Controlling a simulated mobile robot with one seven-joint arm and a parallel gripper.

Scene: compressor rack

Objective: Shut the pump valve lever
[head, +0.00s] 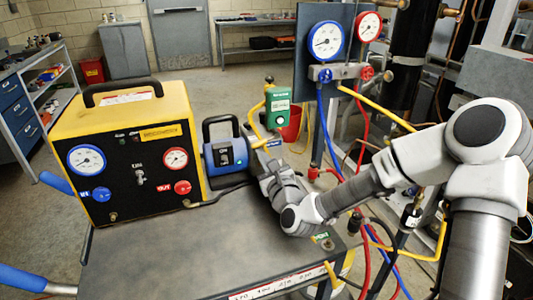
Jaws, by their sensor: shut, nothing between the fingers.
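The blue and black pump (226,154) with its black carry handle stands on the grey cart top, right of the yellow machine. Yellow hose and fittings lie at its right side, below a green gauge box (278,106). A small blue piece (273,143) there looks like the valve lever; its exact angle is too small to tell. My gripper (260,152) is shut and empty, close to the pump's right side by these fittings. I cannot tell whether it touches the lever. My wrist hides part of the fittings.
The yellow machine (130,150) with two gauges fills the cart's left. Behind, a gauge manifold (341,72) on a blue panel carries blue, red and yellow hoses. Hoses also hang by the cart's right edge. The cart top's front (190,250) is clear.

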